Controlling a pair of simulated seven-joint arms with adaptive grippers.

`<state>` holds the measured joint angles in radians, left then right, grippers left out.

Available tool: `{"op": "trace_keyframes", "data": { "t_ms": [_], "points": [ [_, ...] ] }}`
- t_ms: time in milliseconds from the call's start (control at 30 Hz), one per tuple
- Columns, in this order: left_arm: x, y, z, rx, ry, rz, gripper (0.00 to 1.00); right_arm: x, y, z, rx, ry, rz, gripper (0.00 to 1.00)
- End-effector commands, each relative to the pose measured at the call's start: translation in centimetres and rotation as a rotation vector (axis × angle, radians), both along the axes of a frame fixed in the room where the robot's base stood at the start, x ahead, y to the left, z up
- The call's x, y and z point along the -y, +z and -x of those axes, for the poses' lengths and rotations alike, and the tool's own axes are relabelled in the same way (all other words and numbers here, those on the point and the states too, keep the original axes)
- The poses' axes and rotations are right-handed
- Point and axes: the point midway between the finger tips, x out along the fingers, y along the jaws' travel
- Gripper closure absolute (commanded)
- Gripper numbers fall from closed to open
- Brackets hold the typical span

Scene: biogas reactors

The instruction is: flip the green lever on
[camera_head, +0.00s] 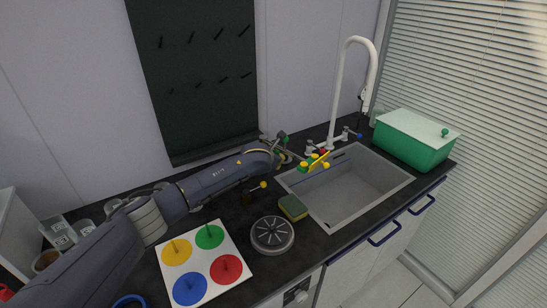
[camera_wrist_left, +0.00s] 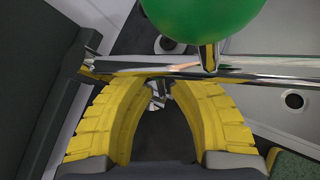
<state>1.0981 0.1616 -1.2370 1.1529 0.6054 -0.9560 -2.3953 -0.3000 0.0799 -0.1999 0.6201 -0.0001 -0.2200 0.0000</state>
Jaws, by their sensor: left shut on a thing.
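The green lever has a round green knob (camera_wrist_left: 200,15) on a short metal stem at the top of the left wrist view. The stem joins a shiny metal bar (camera_wrist_left: 250,68) that crosses that view. My left gripper (camera_wrist_left: 160,88) has yellow finger pads that curve inward and are closed at the lever's bar. In the head view my left gripper (camera_head: 283,157) is at the back of the counter, left of the sink. A green knob (camera_head: 283,134) shows just above it. The exact contact is partly hidden by the bar and the fingers. My right gripper is not in view.
The grey sink (camera_head: 350,188) and white tap (camera_head: 337,90) are to the right. Small coloured parts (camera_head: 318,161) stand at the sink's back left edge. A sponge (camera_head: 293,207), a round grey disc (camera_head: 272,235) and a board with coloured discs (camera_head: 232,240) lie in front. A green box (camera_head: 410,145) is far right.

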Motion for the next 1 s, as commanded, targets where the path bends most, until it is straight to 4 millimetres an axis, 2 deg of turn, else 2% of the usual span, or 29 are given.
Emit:
{"op": "trace_keyframes", "data": {
  "t_ms": [33, 100, 533, 1000],
  "points": [
    [0.1, 0.0, 0.0, 0.0, -0.001, 0.002, 0.76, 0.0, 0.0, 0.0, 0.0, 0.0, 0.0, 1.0],
    [0.1, 0.0, 0.0, 0.001, -0.001, 0.002, 0.69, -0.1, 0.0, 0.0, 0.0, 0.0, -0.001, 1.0],
    [-0.2, 0.5, 0.6, 0.001, -0.001, 0.002, 0.69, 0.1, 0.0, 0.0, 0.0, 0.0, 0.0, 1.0],
    [-1.8, 3.9, 5.6, 0.002, -0.002, 0.001, 0.69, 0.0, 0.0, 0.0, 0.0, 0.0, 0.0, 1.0]
  ]
}}
